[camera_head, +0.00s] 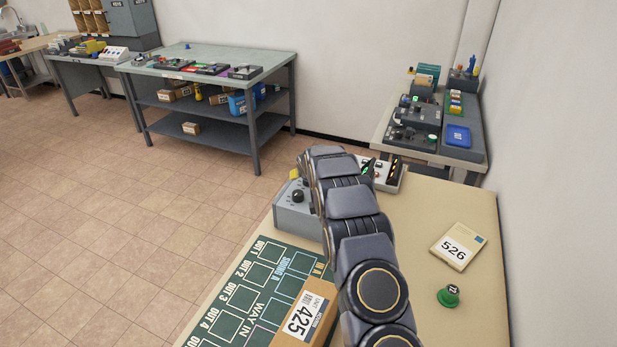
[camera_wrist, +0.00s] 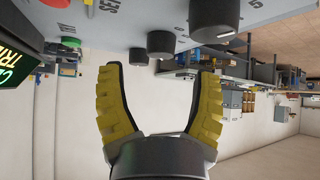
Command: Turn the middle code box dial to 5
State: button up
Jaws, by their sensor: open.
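A grey code box (camera_head: 288,218) with a black dial (camera_head: 298,195) stands at the far end of the near table in the head view, partly hidden by my arm. In the wrist view a grey panel carries three black dials in a row: a large near one (camera_wrist: 213,18), a middle one (camera_wrist: 160,44) and a far one (camera_wrist: 138,56). My gripper (camera_wrist: 160,70) is open with its yellow fingers spread and nothing between them. The middle dial appears between and beyond the fingertips; I cannot tell any contact.
A panel with lit indicators (camera_head: 388,172) stands to the right of my arm. A box labelled 425 (camera_head: 304,318), a card marked 526 (camera_head: 458,246) and a green knob-like object (camera_head: 448,296) lie on the near table. The table's right side is mostly clear.

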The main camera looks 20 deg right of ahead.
jog(key=v, duration=0.7)
jog(key=shift+s+r, duration=0.1)
